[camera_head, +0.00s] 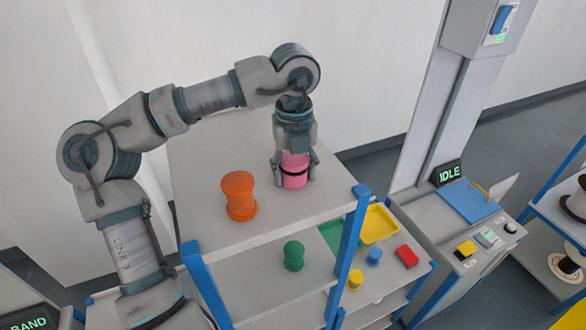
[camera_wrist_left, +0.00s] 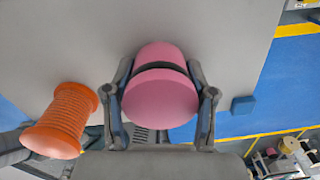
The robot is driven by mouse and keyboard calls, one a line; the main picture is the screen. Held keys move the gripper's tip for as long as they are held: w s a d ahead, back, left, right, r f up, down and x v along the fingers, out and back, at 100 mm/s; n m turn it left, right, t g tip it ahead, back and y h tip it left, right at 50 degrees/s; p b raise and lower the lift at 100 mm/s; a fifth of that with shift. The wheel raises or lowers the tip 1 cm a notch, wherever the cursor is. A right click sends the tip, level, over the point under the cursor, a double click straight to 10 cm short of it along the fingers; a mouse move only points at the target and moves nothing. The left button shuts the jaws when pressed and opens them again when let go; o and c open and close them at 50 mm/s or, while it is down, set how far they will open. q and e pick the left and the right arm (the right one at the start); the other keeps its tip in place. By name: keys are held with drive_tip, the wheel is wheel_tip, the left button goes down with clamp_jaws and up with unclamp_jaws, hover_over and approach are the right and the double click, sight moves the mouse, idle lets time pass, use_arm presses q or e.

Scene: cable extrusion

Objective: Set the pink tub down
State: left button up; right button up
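The pink tub (camera_head: 295,172) is at the top shelf (camera_head: 275,225) of the grey and blue rack, upright, near its back right side. My left gripper (camera_head: 294,178) comes down on it from above, with one finger on each side, and looks shut on it. In the left wrist view the pink tub (camera_wrist_left: 160,98) sits between the two fingers (camera_wrist_left: 162,85). The tub's base is at or very near the shelf surface; I cannot tell if it bears on it. My right gripper is not in view.
An orange spool (camera_head: 239,195) stands left of the tub on the same shelf, and also shows in the left wrist view (camera_wrist_left: 62,121). A green spool (camera_head: 293,256), yellow tray (camera_head: 375,224) and red block (camera_head: 406,257) are lower down. The shelf's front right is clear.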

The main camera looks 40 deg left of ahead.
sight(293, 157)
use_arm(q)
drive_tip(key=o, duration=0.3)
drive_tip(key=shift+w+d, duration=0.15)
drive_tip(key=shift+a+r, duration=0.2)
drive_tip(key=shift+r, duration=0.25)
wheel_tip(293, 157, up, 10)
drive_tip(key=shift+d+r, duration=0.25)
drive_tip(key=shift+r, duration=0.4)
drive_tip(key=shift+a, duration=0.25)
drive_tip(key=shift+a+f, duration=0.1)
drive_tip(key=shift+a, duration=0.1)
